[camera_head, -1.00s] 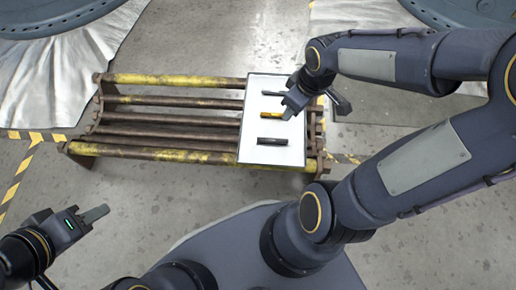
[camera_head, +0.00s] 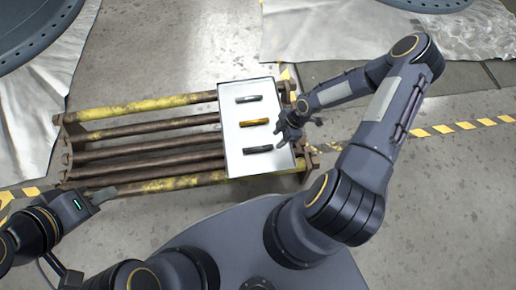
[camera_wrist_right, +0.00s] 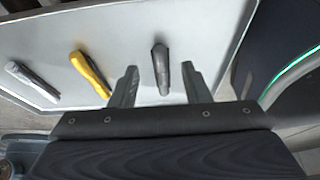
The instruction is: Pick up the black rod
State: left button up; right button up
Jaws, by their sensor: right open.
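The black rod (camera_head: 259,149) lies on the white tray (camera_head: 230,160), at the near end of a row of three. In the right wrist view, the black rod (camera_wrist_right: 161,66) shows between the two separated fingers of my right gripper (camera_wrist_right: 160,75), with gaps on both sides. In the head view, my right gripper (camera_head: 283,134) is at the tray's right side, near the rod's right end. It is open and empty. My left gripper (camera_head: 98,195) is at the lower left, away from the tray; its finger gap is not clear.
A yellow rod (camera_head: 254,122) and a grey rod (camera_head: 249,99) lie on the tray beyond the black one. The tray rests on a rusty pipe rack (camera_head: 150,145) with yellow bars. Bare floor (camera_head: 440,180) lies to the right.

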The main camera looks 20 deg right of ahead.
aim_at(272, 145)
jog(key=b+x, duration=0.2)
jog(key=x, duration=0.3)
grip_shut()
